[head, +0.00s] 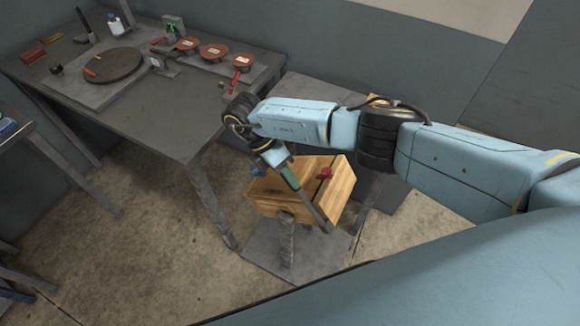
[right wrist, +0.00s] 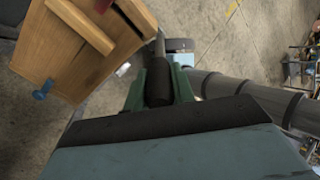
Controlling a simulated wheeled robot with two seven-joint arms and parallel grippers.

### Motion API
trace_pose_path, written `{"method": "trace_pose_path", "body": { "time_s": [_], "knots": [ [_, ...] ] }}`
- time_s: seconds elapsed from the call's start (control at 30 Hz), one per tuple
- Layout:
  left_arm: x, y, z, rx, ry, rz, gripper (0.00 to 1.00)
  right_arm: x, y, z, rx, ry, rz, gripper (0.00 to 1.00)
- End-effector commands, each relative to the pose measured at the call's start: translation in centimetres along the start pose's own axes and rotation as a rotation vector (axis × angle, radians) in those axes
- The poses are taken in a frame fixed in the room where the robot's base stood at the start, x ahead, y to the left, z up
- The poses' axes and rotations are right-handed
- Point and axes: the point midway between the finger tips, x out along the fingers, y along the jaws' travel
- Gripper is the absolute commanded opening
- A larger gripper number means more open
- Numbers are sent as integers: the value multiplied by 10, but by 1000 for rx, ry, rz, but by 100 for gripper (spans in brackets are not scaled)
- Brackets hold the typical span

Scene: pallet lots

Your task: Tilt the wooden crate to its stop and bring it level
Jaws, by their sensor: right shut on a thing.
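The wooden crate (head: 340,188) is mounted on a rough grey post (head: 287,245) over a grey base plate. A blue knob (head: 257,170) and a red knob (head: 325,173) show on it. It looks slanted in the head view, but I cannot tell its exact angle. My right gripper (head: 291,179) is shut on the dark grip of a grey lever (head: 317,212) that runs along the crate's near side. In the right wrist view the green fingers close around the dark grip (right wrist: 159,82), beside the crate (right wrist: 60,50). My left gripper is not in view.
A grey workbench (head: 150,120) stands at the left with a round dark disc (head: 98,66), several brown round pieces and small tools. Its leg (head: 213,205) is close to the crate's left. Concrete floor (head: 150,240) is clear in front.

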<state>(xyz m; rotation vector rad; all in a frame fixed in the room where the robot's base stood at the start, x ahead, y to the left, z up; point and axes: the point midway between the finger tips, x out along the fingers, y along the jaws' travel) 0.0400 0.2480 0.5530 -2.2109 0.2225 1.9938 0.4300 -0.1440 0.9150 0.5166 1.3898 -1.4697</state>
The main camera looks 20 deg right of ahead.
Motion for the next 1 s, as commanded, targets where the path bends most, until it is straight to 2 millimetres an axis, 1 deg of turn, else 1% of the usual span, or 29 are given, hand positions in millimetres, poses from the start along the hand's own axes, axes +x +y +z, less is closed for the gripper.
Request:
{"method": "trace_pose_path", "body": {
  "time_s": [0.33, 0.57, 0.6, 0.73, 0.77, 1.0],
  "knots": [
    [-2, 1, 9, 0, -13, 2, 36, -2, -2, -3, 4, -8, -12, 0],
    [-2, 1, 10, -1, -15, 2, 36, -3, -2, -4, 4, -8, -9, 0],
    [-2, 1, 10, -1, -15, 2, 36, -3, -2, -4, 3, -8, -9, 27],
    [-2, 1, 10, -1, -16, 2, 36, -2, -2, -4, 2, -8, -10, 44],
    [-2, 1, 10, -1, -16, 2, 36, -2, -2, -4, 2, -8, -10, 47],
    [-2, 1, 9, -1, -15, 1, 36, -1, -2, -4, 2, -7, -13, 47]
  ]
}}
